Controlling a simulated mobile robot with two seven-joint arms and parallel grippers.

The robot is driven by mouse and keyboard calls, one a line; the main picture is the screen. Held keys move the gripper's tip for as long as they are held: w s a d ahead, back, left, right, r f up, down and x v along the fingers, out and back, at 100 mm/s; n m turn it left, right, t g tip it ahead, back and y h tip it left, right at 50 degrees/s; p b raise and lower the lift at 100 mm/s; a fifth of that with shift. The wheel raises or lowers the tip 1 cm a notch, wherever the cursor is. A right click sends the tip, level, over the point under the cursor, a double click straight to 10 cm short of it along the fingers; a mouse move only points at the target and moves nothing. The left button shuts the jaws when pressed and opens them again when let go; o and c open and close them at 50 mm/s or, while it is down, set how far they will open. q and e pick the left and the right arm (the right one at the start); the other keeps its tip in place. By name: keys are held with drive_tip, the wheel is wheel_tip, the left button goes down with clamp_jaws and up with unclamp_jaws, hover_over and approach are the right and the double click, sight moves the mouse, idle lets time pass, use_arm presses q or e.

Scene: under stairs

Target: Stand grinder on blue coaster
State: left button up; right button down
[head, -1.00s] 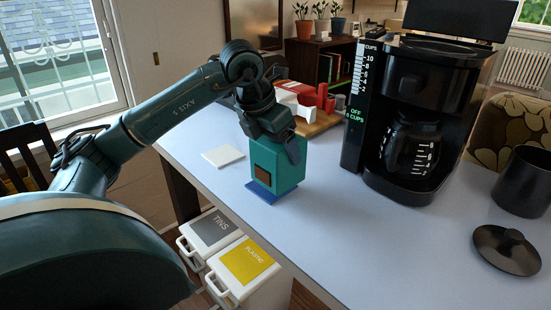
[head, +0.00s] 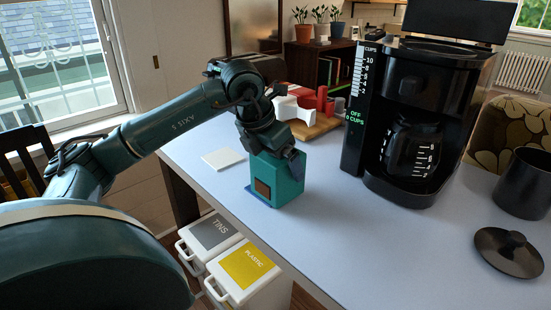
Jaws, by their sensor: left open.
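The grinder, a teal box with a brown square on its front (head: 280,187), stands upright at the table's near left edge. The blue coaster (head: 255,196) is under it, mostly hidden, with a strip showing at the lower left. The grinder appears to rest on it. My left gripper (head: 285,153) is open at the top of the grinder, coming from above. Its fingers are partly hidden, so I cannot tell whether they touch the box. My right gripper is not in view.
A white square coaster (head: 222,159) lies left of the grinder. Behind are a wooden board (head: 318,127) with red and white items and a black coffee maker (head: 420,120). A dark pot (head: 525,184) and lid (head: 508,251) are at right. The front table middle is clear.

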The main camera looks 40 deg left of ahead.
use_arm(q)
drive_tip(key=shift+r, duration=0.3)
drive_tip(key=p+v, duration=0.1)
drive_tip(key=v, duration=1)
drive_tip(key=shift+s+r+p, duration=0.15)
drive_tip(key=shift+r+p, duration=0.2)
drive_tip(key=shift+p, duration=0.05)
